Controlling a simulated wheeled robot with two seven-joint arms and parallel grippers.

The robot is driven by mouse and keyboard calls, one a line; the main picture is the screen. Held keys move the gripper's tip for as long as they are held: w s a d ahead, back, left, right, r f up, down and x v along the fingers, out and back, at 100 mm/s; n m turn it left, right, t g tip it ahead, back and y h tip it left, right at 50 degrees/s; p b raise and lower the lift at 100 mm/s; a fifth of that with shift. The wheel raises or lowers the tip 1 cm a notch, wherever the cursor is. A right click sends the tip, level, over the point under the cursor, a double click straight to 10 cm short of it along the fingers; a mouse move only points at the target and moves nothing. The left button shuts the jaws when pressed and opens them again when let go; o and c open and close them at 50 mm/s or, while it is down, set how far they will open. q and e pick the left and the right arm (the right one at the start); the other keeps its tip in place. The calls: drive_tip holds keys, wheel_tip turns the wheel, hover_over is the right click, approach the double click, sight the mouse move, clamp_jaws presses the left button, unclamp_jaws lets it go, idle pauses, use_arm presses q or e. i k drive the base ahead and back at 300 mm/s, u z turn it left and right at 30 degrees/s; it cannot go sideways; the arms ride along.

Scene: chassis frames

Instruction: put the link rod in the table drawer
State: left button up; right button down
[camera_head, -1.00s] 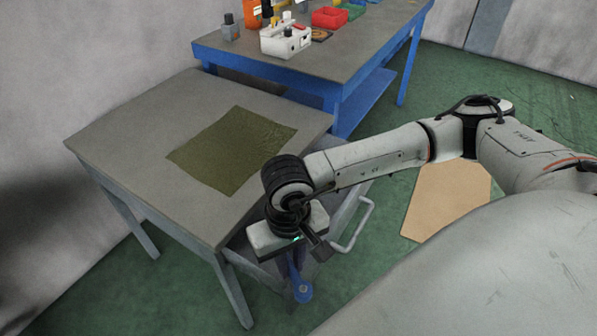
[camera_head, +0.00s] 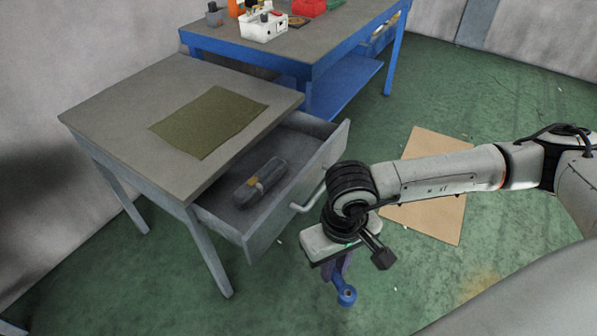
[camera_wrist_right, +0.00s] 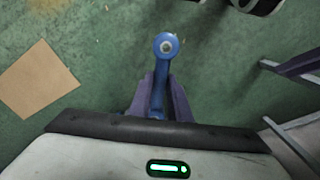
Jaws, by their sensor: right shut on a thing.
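The blue link rod (camera_head: 346,294) hangs from my right gripper (camera_head: 337,268), its ringed end pointing down. In the right wrist view the link rod (camera_wrist_right: 166,50) sits between the two purple fingers of the right gripper (camera_wrist_right: 160,95), which are shut on it. The grey table drawer (camera_head: 290,180) is pulled open under the grey table (camera_head: 120,120). The right gripper is outside the drawer, to the right of its front panel and handle (camera_head: 308,198). My left gripper is not in view.
A green cloth (camera_head: 208,122) lies on the tabletop. A blue bench (camera_head: 300,55) with boxes stands behind. A tan board (camera_head: 440,215) lies on the floor.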

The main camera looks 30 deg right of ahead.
sight(303, 152)
drive_tip(key=z, duration=2.05)
drive_tip(key=i, duration=3.15)
drive_tip(key=u, duration=4.75)
